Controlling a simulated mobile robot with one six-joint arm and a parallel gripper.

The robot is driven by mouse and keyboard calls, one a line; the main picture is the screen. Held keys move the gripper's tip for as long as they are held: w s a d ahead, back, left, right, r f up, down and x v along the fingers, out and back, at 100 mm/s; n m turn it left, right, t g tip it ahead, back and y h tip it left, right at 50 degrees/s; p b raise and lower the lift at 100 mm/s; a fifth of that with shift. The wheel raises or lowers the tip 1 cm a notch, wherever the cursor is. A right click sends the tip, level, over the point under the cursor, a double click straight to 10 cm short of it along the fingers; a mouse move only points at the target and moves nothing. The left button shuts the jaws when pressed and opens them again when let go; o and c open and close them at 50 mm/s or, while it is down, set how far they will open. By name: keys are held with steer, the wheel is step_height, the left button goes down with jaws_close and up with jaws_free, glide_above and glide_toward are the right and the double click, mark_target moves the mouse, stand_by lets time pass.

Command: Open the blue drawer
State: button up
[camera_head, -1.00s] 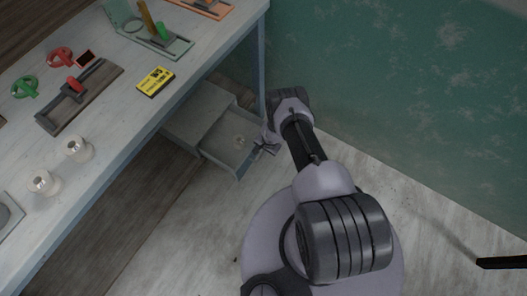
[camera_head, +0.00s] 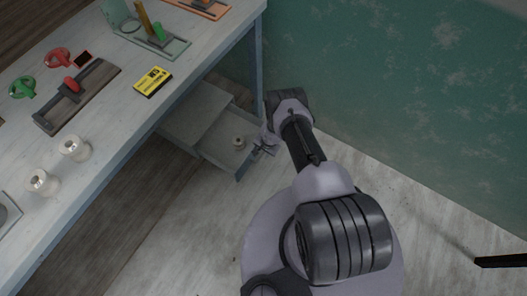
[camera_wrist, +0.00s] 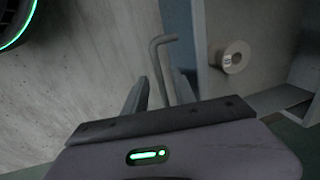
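The blue drawer (camera_head: 217,154) stands pulled out from the grey cabinet under the table, with its inside showing. A small pale spool (camera_head: 238,142) lies in it, and the spool also shows in the wrist view (camera_wrist: 232,58). My gripper (camera_head: 265,147) is low at the drawer's front. In the wrist view, the blue front panel (camera_wrist: 177,27) stands right of a grey bent bar handle (camera_wrist: 158,62). My gripper's fingers (camera_wrist: 160,88) are on either side of the handle's lower part, with gaps visible, so they look open. The handle's lower end is hidden behind my gripper.
The cabinet top (camera_head: 194,112) is behind the drawer, under the table (camera_head: 112,115). The table holds a yellow box (camera_head: 153,81), white spools, and several tools. A table leg (camera_head: 257,68) stands close to my arm. A green wall (camera_head: 400,80) is at right; the floor in front is clear.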

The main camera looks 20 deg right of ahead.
step_height(320, 180, up, 17)
steer(key=s+d+p, duration=0.2)
steer(key=p, duration=1.5)
steer(key=shift+s, duration=0.3)
steer(key=shift+w+r, duration=0.1)
